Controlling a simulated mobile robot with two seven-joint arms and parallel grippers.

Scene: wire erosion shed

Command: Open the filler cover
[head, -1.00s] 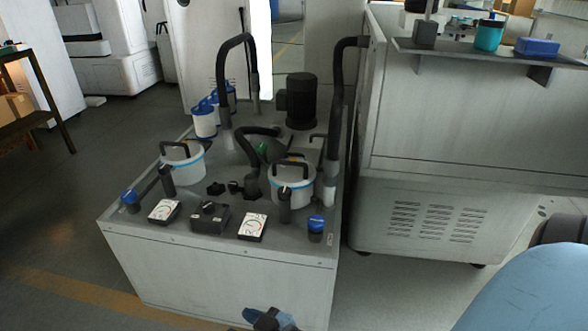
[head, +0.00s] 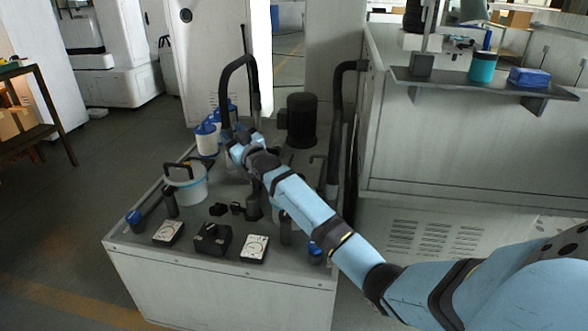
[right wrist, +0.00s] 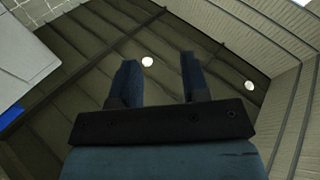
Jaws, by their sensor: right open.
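I cannot tell for certain which part is the filler cover. On the grey tank cabinet (head: 215,285), a white round canister (head: 187,188) with a blue band and dark handle stands at the left. A second such canister is mostly hidden behind my right arm. My right gripper (head: 238,138) is above the cabinet's back part, near the bent black hose (head: 222,90) in the picture; I cannot tell whether it touches it. In the right wrist view its two fingers (right wrist: 158,80) are apart, empty, and point towards the ceiling. My left gripper is out of view.
Two gauges (head: 168,233) and a black knob box (head: 211,240) line the cabinet's front. White-and-blue filters (head: 206,138) and a black motor (head: 301,120) stand behind. A large machine (head: 460,145) with a shelf (head: 480,84) is at the right. Floor is free at the left.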

